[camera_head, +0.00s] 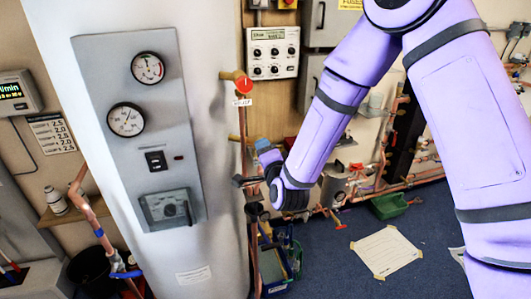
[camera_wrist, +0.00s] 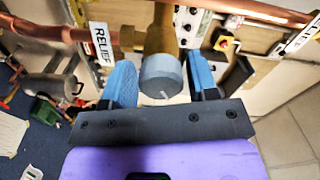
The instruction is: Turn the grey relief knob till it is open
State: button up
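The grey relief knob (camera_wrist: 160,76) is a short round cylinder on a brass valve body in the wrist view. A small white mark shows near its lower edge. A white label reading RELIEF (camera_wrist: 102,43) is to its left on the copper pipe. My gripper (camera_wrist: 162,82) has its blue fingers on either side of the knob, with the knob between them. The fingers look apart, and I cannot make out firm contact. In the head view my gripper (camera_head: 262,165) is beside the vertical copper pipe, and the grey knob is not clearly visible there.
A white tank (camera_head: 215,110) with a grey gauge panel (camera_head: 178,100) stands to the left of my gripper. A red-topped valve (camera_head: 243,84) sits above it on the pipe. Copper pipes and a green tray (camera_head: 389,206) are to the right.

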jog(key=shift+o, duration=0.6)
jog(key=v, duration=1)
jog(key=shift+s, duration=0.35)
jog(key=shift+d+r, duration=0.1)
jog(key=s+d+r+n+g+h, duration=0.2)
jog(key=d+r+n+g, duration=0.5)
jog(key=d+r, duration=0.6)
jog(key=s+d+r+n+g+h, duration=0.1)
jog(key=s+d+r, duration=0.2)
jog(key=s, duration=0.4)
jog(key=s+d+r+n+g+h, duration=0.1)
jog(key=s+d+r+g, duration=0.1)
jog(key=s+d, duration=0.3)
jog(key=s+d+r+n+g+h, duration=0.1)
jog(key=s+d+r+n+g, duration=0.1)
jog(key=s, duration=0.7)
jog(key=d+r, duration=0.1)
jog(key=d, duration=0.1)
jog(key=shift+s+d+r, duration=0.2)
jog(key=shift+d+r, duration=0.15)
